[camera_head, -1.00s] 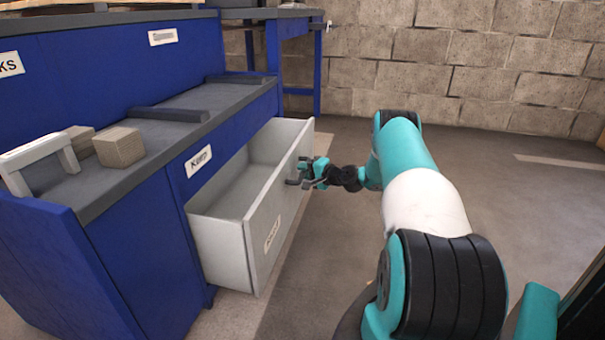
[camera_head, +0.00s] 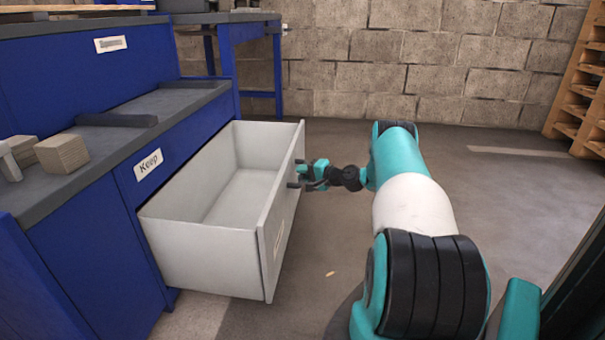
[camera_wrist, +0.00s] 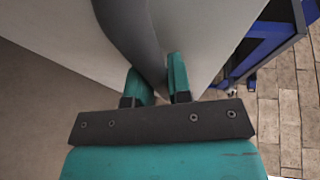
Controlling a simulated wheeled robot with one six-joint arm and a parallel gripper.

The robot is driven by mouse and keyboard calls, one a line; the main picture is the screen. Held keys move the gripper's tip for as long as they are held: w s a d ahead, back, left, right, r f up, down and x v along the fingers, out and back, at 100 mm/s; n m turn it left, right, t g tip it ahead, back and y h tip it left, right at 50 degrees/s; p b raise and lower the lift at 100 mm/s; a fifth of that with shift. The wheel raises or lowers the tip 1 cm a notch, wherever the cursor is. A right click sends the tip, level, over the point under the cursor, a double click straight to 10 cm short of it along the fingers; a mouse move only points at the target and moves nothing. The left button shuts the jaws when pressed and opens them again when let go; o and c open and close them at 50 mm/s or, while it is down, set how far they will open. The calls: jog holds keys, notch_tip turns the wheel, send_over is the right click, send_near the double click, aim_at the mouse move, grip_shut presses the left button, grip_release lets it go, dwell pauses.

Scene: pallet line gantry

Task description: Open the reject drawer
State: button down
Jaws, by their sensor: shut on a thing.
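The reject drawer (camera_head: 262,258) is a light grey box pulled well out of the blue bench. Its inside is in view and looks empty. A label on its front is too slanted to read. My gripper (camera_head: 299,178) is at the outer side of the drawer front, shut on the dark handle. In the wrist view the gripper's teal fingers (camera_wrist: 160,82) close around the dark bar of the handle (camera_wrist: 130,28), with the pale drawer front behind it.
The blue bench (camera_head: 75,245) has a "Keep" label (camera_head: 148,164) above the drawer. A beige block (camera_head: 62,153) lies on its grey top. A wooden pallet stack (camera_head: 585,95) stands at the right by the block wall. The floor (camera_head: 490,200) right of my arm is clear.

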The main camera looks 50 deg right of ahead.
jog(key=shift+a, duration=0.2)
jog(key=c, duration=1.1)
grip_release()
jog(key=shift+d, duration=0.1)
jog(key=shift+o, duration=0.2)
jog(key=p+v, duration=0.7)
jog(key=v, duration=1)
jog(key=shift+s+p, duration=0.2)
jog(key=shift+p, duration=0.15)
jog(key=shift+w+d, duration=0.1)
